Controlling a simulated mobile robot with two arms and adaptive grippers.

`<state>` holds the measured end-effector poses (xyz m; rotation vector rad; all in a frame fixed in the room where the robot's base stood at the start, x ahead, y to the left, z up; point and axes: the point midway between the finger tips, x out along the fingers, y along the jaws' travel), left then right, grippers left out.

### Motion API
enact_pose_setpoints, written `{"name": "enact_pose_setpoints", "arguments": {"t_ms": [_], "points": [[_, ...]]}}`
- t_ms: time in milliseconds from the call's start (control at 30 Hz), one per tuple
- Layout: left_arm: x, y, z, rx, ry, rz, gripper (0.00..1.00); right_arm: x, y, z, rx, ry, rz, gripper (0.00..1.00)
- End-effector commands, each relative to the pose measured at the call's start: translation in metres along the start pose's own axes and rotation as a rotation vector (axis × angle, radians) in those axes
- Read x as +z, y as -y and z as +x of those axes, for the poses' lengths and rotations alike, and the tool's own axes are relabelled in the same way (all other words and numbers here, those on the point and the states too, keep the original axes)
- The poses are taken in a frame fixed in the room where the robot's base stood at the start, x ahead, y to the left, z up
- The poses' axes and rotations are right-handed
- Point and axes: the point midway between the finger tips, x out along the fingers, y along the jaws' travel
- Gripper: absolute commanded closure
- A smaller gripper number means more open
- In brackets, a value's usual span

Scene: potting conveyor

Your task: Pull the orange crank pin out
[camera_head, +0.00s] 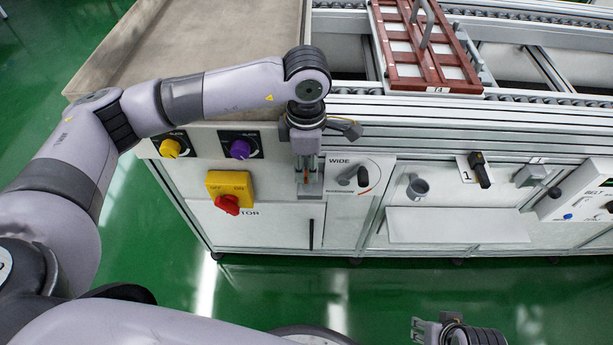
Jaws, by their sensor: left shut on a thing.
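My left gripper (309,188) reaches down in front of the machine's front panel, just left of the plate marked WIDE (341,162). It is shut on a small, narrow orange part, the orange crank pin (306,175), of which only a sliver shows between the fingers. The fingers and wrist hide the rest of the pin and its seat, so I cannot tell how far in it sits. A dark lever (362,176) is on the WIDE plate, right of the gripper. My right gripper (417,330) is low at the bottom edge, away from the panel; its jaw opening is unclear.
Yellow (170,148) and purple (240,149) knobs and a yellow switch box with a red knob (228,205) are left of the gripper. A grey cup (417,188) and a black handle (481,172) are to the right. The green floor in front is clear.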

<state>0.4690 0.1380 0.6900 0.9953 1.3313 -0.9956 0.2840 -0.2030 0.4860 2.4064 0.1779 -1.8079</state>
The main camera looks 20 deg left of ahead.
Motion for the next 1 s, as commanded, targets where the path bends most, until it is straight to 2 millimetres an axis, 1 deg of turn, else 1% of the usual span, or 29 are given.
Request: {"name": "enact_pose_setpoints", "arguments": {"t_ms": [333, 567, 800, 1000], "points": [[0.0, 0.0, -0.004, 0.0, 0.0, 0.0, 1.0, 0.0, 0.0, 0.001, -0.001, -0.001, 0.0, 0.6], [0.0, 0.0, -0.008, 0.001, 0.001, 0.0, 1.0, 0.003, 0.001, 0.012, -0.001, 0.008, -0.002, 0.6], [0.0, 0.0, -0.013, 0.001, 0.001, 0.0, 1.0, -0.002, 0.0, 0.019, 0.0, -0.002, -0.003, 0.6], [0.0, 0.0, -0.017, 0.001, 0.001, 0.0, 1.0, 0.002, 0.002, 0.026, -0.003, 0.006, -0.003, 0.6]]}}
